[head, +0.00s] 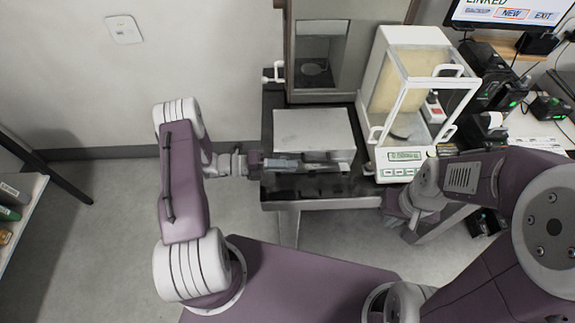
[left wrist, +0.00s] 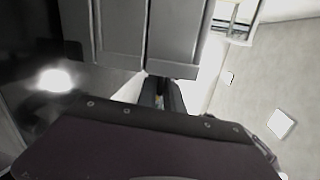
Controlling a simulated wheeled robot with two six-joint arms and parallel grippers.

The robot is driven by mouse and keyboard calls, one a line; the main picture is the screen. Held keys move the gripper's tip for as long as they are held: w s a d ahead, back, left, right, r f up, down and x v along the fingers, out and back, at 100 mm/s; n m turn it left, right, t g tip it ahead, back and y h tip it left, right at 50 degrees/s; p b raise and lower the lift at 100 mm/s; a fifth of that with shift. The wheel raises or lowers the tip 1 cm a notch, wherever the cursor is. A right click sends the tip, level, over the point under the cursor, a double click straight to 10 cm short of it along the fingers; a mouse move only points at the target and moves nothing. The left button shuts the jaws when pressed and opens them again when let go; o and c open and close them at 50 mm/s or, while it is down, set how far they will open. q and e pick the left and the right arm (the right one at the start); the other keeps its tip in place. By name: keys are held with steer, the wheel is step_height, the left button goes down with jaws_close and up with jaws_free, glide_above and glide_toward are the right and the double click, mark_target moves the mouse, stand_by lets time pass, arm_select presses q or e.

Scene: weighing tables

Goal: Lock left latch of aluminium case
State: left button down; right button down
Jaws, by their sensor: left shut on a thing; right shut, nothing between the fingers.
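A glass-walled balance (head: 405,152) stands close to the right of the case. A grey cabinet-like instrument (head: 318,50) stands right behind it. A monitor (head: 508,14) and small black devices are at the far right. Floor left of the table is clear.

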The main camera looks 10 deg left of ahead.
arm_select(q)
steer(key=shift+w+r, duration=0.1)
steer(key=shift+r, duration=0.05)
steer(key=c, duration=1.5)
jaws_free()
steer(key=shift+a, duration=0.15)
steer(key=b+v, duration=0.1)
steer(key=v, duration=0.8)
steer(key=shift+b, duration=0.4)
